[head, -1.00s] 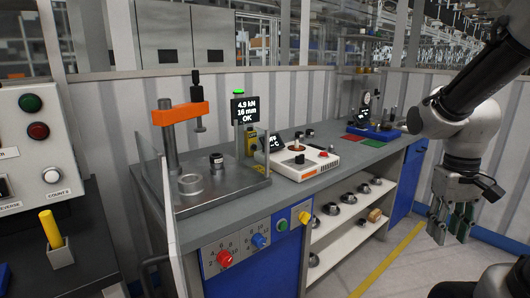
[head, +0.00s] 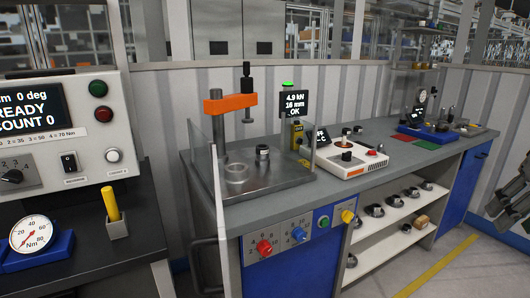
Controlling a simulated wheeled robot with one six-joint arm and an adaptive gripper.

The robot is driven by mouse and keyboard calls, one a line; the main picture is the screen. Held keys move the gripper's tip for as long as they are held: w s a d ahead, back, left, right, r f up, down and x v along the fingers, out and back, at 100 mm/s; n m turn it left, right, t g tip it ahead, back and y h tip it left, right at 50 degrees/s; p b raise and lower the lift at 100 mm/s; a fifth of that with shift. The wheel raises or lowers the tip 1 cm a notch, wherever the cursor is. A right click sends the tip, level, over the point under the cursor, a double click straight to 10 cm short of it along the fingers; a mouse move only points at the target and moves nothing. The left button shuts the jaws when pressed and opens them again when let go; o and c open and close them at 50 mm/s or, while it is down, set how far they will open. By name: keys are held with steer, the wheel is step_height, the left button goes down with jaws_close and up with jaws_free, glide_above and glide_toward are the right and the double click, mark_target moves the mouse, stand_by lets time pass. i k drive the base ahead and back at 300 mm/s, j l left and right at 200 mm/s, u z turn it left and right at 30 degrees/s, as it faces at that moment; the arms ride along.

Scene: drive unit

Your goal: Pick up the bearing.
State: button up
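I cannot tell for sure which part is the bearing. Several dark metal rings that look like bearings (head: 394,201) lie on the white shelves under the bench. On the press plate, a short dark-topped cylindrical part (head: 262,153) stands behind a silver ring-shaped holder (head: 237,173). A small dark round part (head: 346,155) sits on the white heater unit (head: 352,166). My gripper (head: 508,203) is at the far right edge, partly cut off, well apart from all these parts. Its finger opening does not show clearly.
The orange-armed press (head: 231,103) stands behind clear side guards. A grey console (head: 70,130) with a yellow-handled tool (head: 111,205) and a dial gauge (head: 32,235) fills the left. Green and red mats (head: 402,137) lie farther along the bench. The floor at front right is clear.

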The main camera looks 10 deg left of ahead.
mark_target(262, 150)
steer(key=i+l, duration=0.2)
steer(key=i+l+u, duration=0.75)
steer(key=i+u, duration=0.45)
steer(key=i, duration=0.15)
